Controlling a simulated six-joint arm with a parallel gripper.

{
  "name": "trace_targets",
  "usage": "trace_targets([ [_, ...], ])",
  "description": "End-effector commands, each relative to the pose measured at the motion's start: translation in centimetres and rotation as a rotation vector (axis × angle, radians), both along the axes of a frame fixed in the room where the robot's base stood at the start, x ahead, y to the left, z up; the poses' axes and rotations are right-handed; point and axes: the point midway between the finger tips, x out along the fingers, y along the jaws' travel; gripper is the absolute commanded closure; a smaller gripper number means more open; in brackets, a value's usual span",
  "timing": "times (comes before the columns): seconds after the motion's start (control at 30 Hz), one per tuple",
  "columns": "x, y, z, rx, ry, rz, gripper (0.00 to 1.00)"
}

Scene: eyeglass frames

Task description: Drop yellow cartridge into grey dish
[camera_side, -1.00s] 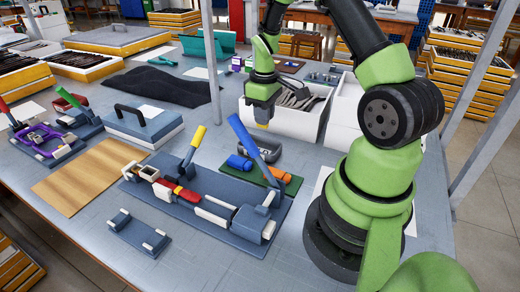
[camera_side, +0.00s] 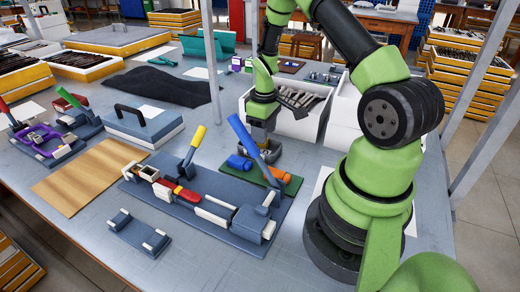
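The grey dish (camera_side: 275,157) stands on the table behind the green mat, partly covered by the blue lever and my gripper. My gripper (camera_side: 261,139) points down at the dish, its fingertips low over or within it; I cannot tell which. The fingers are too small and dark to show whether they are open or shut. The yellow cartridge is not clearly visible now; the fingertips or the dish may hide it.
A green mat (camera_side: 287,191) with blue and orange pieces lies in front of the dish. A tall blue lever (camera_side: 243,135) rises close to my gripper's left. A white bin (camera_side: 301,124) of dark parts stands behind. A yellow-handled lever (camera_side: 197,138) is farther left.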

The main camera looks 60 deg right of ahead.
Motion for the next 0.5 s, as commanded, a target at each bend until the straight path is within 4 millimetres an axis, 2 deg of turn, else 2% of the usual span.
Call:
trace_targets([
  [0.27, 0.1, -0.1, 0.7, -0.002, -0.003, 0.0, 0.54],
  [0.37, 0.1, -0.1, 2.2, -0.004, -0.005, 0.001, 0.54],
  [0.5, 0.1, -0.1, 5.1, -0.004, -0.006, -0.001, 0.54],
])
